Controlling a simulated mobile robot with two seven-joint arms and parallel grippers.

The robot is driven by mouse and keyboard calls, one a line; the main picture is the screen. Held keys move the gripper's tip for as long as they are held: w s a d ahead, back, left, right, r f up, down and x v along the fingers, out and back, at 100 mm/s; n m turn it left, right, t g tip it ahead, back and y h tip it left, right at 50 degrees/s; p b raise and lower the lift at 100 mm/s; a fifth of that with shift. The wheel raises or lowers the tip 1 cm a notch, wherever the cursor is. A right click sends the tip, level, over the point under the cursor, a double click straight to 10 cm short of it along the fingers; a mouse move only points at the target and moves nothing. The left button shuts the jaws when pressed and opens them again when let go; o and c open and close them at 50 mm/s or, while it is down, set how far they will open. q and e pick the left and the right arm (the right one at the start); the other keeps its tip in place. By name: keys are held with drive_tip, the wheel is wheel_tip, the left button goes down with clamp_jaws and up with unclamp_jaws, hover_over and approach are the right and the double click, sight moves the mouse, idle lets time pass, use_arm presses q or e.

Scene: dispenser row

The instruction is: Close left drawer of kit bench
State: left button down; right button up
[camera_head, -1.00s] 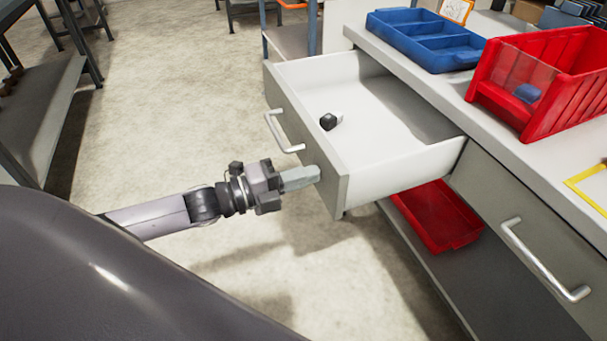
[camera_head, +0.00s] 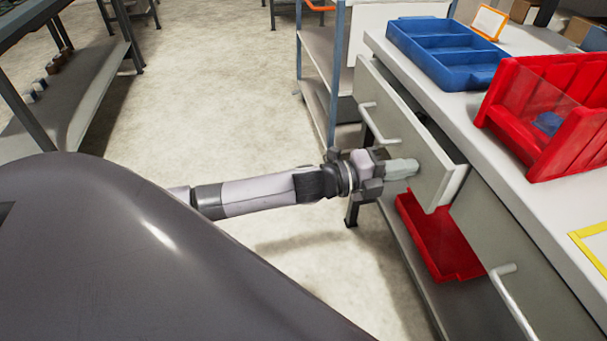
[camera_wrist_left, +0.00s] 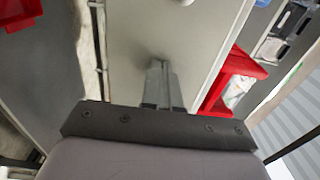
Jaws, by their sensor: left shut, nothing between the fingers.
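The left drawer (camera_head: 404,132) of the kit bench (camera_head: 530,190) is slightly open, with a narrow gap between its front and the bench. Its metal handle (camera_head: 377,122) is on the front's far part. My left gripper (camera_head: 404,168) is shut and empty, its fingertips at the drawer front, on the near side of the handle. In the left wrist view the shut fingers (camera_wrist_left: 160,84) meet the grey drawer front (camera_wrist_left: 165,35) and appear to touch it. The drawer's inside is mostly hidden. My right gripper is not in view.
A blue divided tray (camera_head: 446,50) and a red bin (camera_head: 550,110) stand on the bench top. A red tray (camera_head: 440,240) lies on the shelf below the drawer. The other drawer's handle (camera_head: 515,300) sticks out at the lower right. The floor left of the bench is clear.

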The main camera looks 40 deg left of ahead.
sight(426, 163)
use_arm(q)
drive_tip(key=x, duration=0.4)
drive_tip(key=shift+w+d+b, duration=0.2)
drive_tip(key=shift+w+b, duration=0.1)
drive_tip(key=shift+w+d, duration=0.1)
drive_tip(key=shift+r, duration=0.15)
drive_tip(key=shift+w+r, duration=0.1)
drive_tip(key=shift+r, duration=0.05)
